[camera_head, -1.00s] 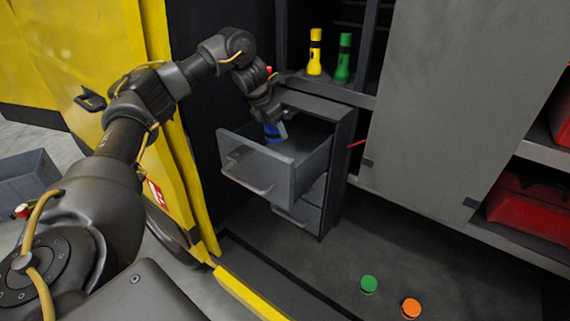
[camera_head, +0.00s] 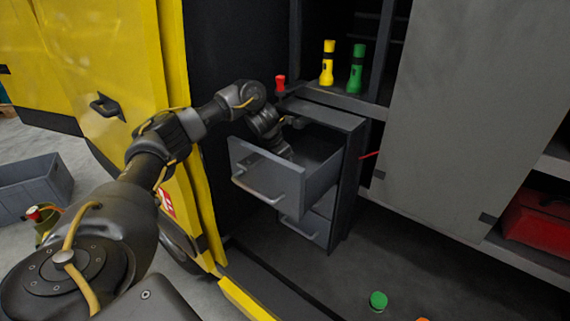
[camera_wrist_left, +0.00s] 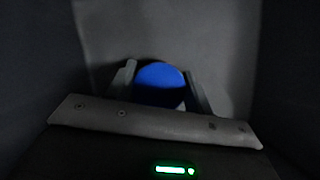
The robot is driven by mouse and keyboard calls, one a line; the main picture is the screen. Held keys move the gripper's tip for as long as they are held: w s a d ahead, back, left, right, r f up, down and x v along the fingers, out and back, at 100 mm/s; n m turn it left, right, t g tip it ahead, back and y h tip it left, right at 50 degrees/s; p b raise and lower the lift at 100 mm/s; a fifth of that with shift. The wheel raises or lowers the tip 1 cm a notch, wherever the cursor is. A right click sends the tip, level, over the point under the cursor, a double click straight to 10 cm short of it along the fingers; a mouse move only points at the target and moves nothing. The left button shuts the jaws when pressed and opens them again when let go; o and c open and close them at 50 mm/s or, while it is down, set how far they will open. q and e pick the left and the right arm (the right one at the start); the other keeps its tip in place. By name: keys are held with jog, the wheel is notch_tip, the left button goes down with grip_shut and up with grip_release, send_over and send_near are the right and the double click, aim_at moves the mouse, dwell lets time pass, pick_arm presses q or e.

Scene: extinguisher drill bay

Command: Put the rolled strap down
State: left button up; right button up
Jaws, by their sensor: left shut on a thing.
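The blue rolled strap (camera_wrist_left: 160,76) shows as a round blue shape between the fingers of my left gripper in the left wrist view. My left gripper is shut on it. In the head view my left gripper (camera_head: 285,153) reaches down into the open top drawer (camera_head: 268,176), and the drawer front and arm hide the strap. The wrist view shows dark grey drawer walls around the gripper. I cannot tell whether the strap touches the drawer floor. My right gripper is not in view.
A red item (camera_head: 280,83), a yellow flashlight (camera_head: 327,63) and a green flashlight (camera_head: 356,69) stand on the shelf behind the drawer unit. A lower drawer (camera_head: 305,229) is slightly open. A green disc (camera_head: 378,301) lies on the floor. A grey bin (camera_head: 35,187) is at left.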

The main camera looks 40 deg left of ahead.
pick_arm(q)
jog(key=shift+d+r, duration=0.1)
jog(key=shift+d, duration=0.05)
jog(key=o, duration=1.2)
jog(key=shift+f, duration=0.2)
jog(key=shift+s+r, duration=0.1)
jog(key=shift+r, duration=0.3)
jog(key=p+v, duration=0.2)
jog(key=v, duration=0.9)
jog(key=shift+s+r, duration=0.2)
jog(key=shift+r, duration=0.05)
